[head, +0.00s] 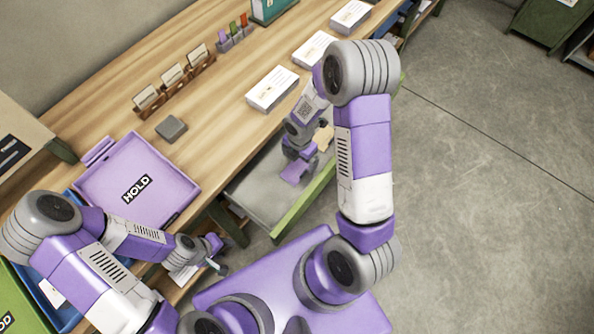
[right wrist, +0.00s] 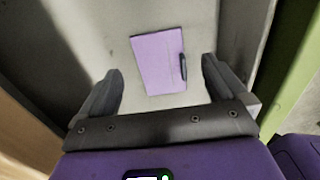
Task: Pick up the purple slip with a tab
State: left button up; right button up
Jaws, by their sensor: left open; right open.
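The purple slip (right wrist: 156,62) lies flat on the grey floor of an open drawer (head: 262,190). A dark tab (right wrist: 183,67) shows along its right edge in the right wrist view. In the head view the slip (head: 296,173) is partly covered by my right gripper (head: 301,153). My right gripper (right wrist: 160,72) is open and empty, its two fingers apart on either side of the slip in the picture; the slip appears beyond the fingertips. My left gripper (head: 217,256) is open at the lower left, over the table's near edge, away from the slip.
A beige piece (head: 323,138) lies near my right gripper. The drawer's green front (head: 300,205) bounds it. On the wooden table stand a purple HOLD tray (head: 165,195), a grey block (head: 171,128), card holders (head: 175,82) and white stacks (head: 272,89). Open floor lies right.

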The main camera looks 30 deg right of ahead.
aim_at(300, 166)
notch_tip(300, 166, down, 3)
jog(key=shift+w+d+f+b, duration=0.1)
jog(key=shift+f+b, duration=0.05)
jog(key=shift+b, duration=0.3)
jog(key=c, duration=1.1)
